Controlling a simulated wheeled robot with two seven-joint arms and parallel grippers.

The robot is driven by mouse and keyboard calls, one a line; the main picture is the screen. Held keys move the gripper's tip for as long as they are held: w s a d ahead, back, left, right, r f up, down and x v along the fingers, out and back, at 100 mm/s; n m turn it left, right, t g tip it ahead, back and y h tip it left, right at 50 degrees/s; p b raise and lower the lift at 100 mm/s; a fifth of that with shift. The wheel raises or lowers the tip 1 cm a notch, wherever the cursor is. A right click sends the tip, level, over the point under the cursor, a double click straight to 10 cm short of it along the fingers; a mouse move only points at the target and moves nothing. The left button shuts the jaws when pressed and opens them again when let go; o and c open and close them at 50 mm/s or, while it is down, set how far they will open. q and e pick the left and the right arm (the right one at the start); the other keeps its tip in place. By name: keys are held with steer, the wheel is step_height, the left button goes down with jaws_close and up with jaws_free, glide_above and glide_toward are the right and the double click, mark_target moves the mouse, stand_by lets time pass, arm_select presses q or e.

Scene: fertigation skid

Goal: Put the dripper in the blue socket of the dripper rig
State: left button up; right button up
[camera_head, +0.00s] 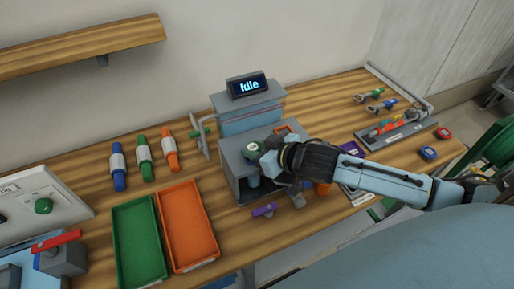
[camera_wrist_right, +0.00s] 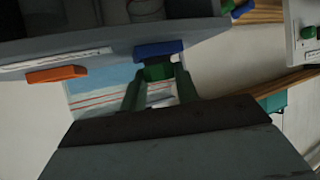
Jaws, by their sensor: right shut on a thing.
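The dripper rig (camera_head: 238,170) is a grey stand at the middle of the bench, under a screen reading "Idle". My right gripper (camera_head: 268,162) is at the rig's front and top, its fingertips hard to make out there. In the right wrist view its two fingers (camera_wrist_right: 158,88) are shut on a small green piece, seemingly the dripper (camera_wrist_right: 157,72). The blue socket (camera_wrist_right: 158,50) shows on the rig's edge right beside the green piece; I cannot tell whether they touch. An orange socket (camera_wrist_right: 56,74) is along the same edge. My left gripper is not in view.
A green tray (camera_head: 117,233) and an orange tray (camera_head: 163,213) lie left of the rig. A grey tool tray (camera_head: 410,133) is at the right. A purple piece (camera_head: 264,210) lies before the rig.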

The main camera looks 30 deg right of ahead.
steer(key=o, duration=0.9)
steer(key=shift+f, duration=0.1)
steer(key=shift+r, duration=0.25)
steer(key=v, duration=1.2)
steer(key=shift+f, duration=0.1)
